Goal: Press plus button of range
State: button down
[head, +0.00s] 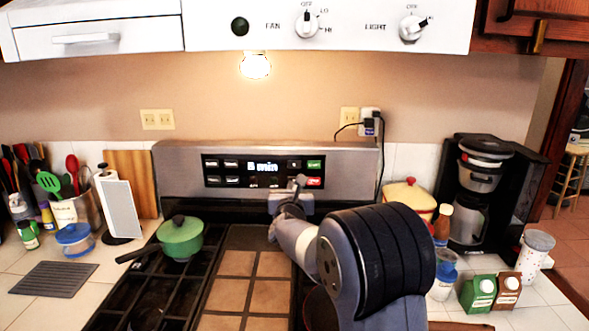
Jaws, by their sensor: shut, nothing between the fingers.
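The range (230,165) stands against the back wall, with a steel backguard. Its black control panel (264,171) has a lit display and small buttons, including a green one (314,164) and a red one (314,181). The plus button is too small to tell apart. My gripper (299,181) is shut and empty, in front of the right part of the panel. Its tip overlaps the lower row of buttons in the picture. I cannot tell whether it touches the panel. My arm hides the right part of the cooktop.
A green pot (181,240) sits on the left burners. A coffee maker (484,190), a red and cream pot (409,196) and small cartons (478,293) stand at right. A utensil holder (80,212) and paper towel roll (118,207) stand at left. A hood (330,27) hangs above.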

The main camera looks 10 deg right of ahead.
jog(key=p, duration=0.6)
send_near(295, 162)
jog(key=w, duration=0.5)
jog(key=shift+w+d+f, duration=0.1)
jog(key=shift+d+f, duration=0.25)
jog(key=shift+f, duration=0.05)
jog(key=shift+w+d+f+p, duration=0.15)
jog(key=shift+w+p, duration=0.25)
jog(key=shift+w, duration=0.4)
jog(key=shift+w+d+b, duration=0.1)
jog(key=shift+w+b, duration=0.25)
jog(key=shift+b, duration=0.3)
jog(key=shift+r, duration=0.5)
jog(key=shift+d, duration=0.1)
